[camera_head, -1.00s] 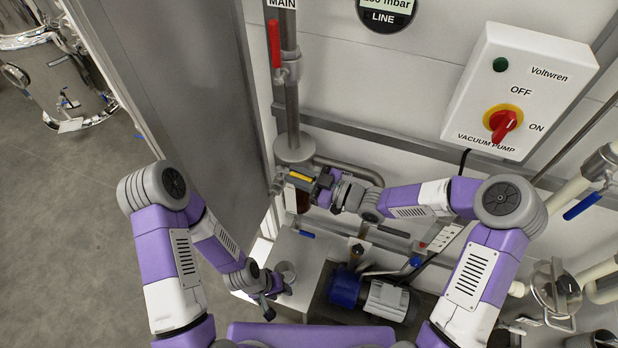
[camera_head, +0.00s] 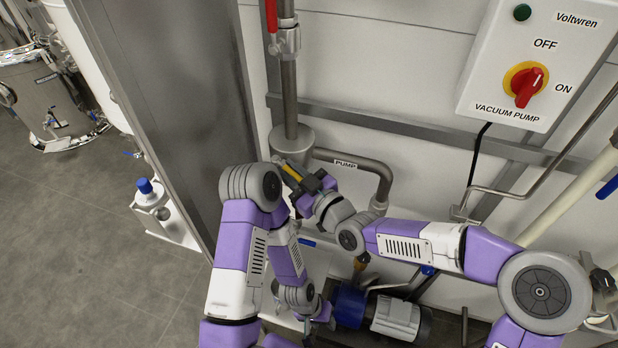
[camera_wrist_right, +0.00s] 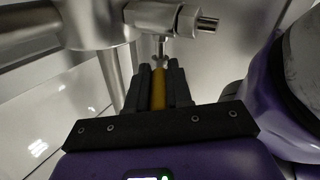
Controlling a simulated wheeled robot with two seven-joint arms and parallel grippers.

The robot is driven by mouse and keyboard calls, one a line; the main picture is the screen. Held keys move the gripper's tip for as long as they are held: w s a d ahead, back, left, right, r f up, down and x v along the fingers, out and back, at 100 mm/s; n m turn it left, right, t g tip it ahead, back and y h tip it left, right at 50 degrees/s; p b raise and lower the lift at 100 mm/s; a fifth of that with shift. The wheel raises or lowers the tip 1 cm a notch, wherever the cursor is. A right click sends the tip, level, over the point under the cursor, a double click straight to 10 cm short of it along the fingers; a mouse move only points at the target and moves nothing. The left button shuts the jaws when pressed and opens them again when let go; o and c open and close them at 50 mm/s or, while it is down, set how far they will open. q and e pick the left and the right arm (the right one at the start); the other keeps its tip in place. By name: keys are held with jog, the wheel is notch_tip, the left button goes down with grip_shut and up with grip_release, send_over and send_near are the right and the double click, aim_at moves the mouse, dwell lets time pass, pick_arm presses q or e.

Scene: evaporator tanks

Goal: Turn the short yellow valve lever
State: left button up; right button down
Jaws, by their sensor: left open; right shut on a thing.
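The short yellow valve lever (camera_head: 291,175) is by the grey cylindrical pot (camera_head: 293,139) on the wall pipe. My right gripper (camera_head: 297,179) is shut on the lever, with a dark finger along each side. In the right wrist view the yellow lever (camera_wrist_right: 158,88) lies between the two fingers (camera_wrist_right: 159,82), and its metal stem meets a steel valve fitting (camera_wrist_right: 170,17). My left gripper (camera_head: 320,319) is open and empty, low in the head view, apart from the lever. My left arm stands close in front of the lever.
The red-handled valve (camera_head: 271,16) is on the pipe above. A vacuum pump box (camera_head: 528,65) hangs at the upper right. A blue-ended pump motor (camera_head: 350,307) sits below my right arm. A grey panel (camera_head: 165,90) stands to the left; open floor (camera_head: 80,240) lies beyond it.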

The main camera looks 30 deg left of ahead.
jog(key=shift+s, duration=0.1)
dwell(0.3)
jog(key=c, duration=1)
grip_release()
jog(key=shift+c, duration=0.2)
jog(key=v, duration=0.7)
jog(key=shift+d, duration=0.25)
jog(key=shift+s, duration=0.1)
jog(key=w+d+f+m+h, duration=0.1)
jog(key=d+f+m+h, duration=0.5)
jog(key=f, duration=0.7)
jog(key=w+d+f+m+h, duration=0.15)
jog(key=d+f+m, duration=0.25)
jog(key=d+f, duration=0.6)
jog(key=s+d+f+m+g+h, duration=0.2)
jog(key=s+d+f, duration=0.4)
jog(key=f, duration=0.3)
jog(key=s+d+f+m+g+h, duration=0.3)
jog(key=s+d+f+m, duration=0.3)
jog(key=s+f, duration=0.3)
jog(key=shift+d+m+g, duration=0.3)
jog(key=shift+d+g, duration=0.3)
